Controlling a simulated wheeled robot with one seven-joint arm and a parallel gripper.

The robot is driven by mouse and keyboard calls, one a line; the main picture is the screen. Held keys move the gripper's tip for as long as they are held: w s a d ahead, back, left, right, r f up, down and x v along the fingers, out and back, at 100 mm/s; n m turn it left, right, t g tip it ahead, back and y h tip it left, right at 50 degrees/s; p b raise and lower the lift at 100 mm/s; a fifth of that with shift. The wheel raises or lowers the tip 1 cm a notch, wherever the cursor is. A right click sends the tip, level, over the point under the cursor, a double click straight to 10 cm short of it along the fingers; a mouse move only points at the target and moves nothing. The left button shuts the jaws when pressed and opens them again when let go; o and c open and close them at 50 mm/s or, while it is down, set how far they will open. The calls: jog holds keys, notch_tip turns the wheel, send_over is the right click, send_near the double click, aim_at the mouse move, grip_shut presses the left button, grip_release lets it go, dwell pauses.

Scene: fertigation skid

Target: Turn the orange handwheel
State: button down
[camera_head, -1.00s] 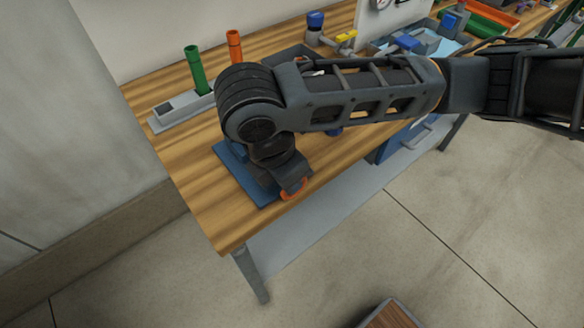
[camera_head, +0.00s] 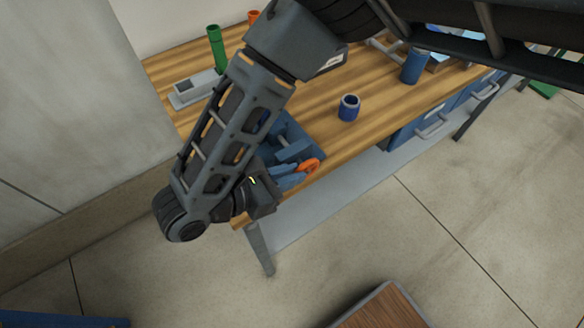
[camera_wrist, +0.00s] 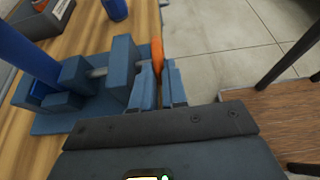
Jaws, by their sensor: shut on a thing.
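The orange handwheel (camera_head: 310,166) is at the front edge of the wooden bench, on the side of a blue fixture (camera_head: 290,145). In the wrist view the handwheel (camera_wrist: 157,52) shows edge-on as a thin orange rim between my fingers. A grey shaft (camera_wrist: 97,72) runs through the blue block of the fixture (camera_wrist: 122,60) toward it. My gripper (camera_wrist: 160,84) is shut on the handwheel, with one finger on each side of the rim. In the head view my gripper (camera_head: 288,178) reaches the wheel from the lower left, and my arm hides part of the fixture.
A blue cup (camera_head: 348,109) and a blue cylinder (camera_head: 411,67) stand on the bench. Drawers (camera_head: 432,125) hang under the bench.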

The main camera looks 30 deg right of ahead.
jog(key=shift+a+f+h, duration=0.15)
jog(key=shift+f+h, duration=0.25)
jog(key=shift+h, duration=0.7)
jog(key=shift+f, duration=0.1)
jog(key=c, duration=1.2)
grip_release()
jog(key=shift+o, duration=0.2)
jog(key=shift+a, duration=0.15)
jog(key=b+v, duration=0.1)
jog(key=v, duration=0.6)
jog(key=shift+a, duration=0.3)
jog(key=shift+o, duration=0.3)
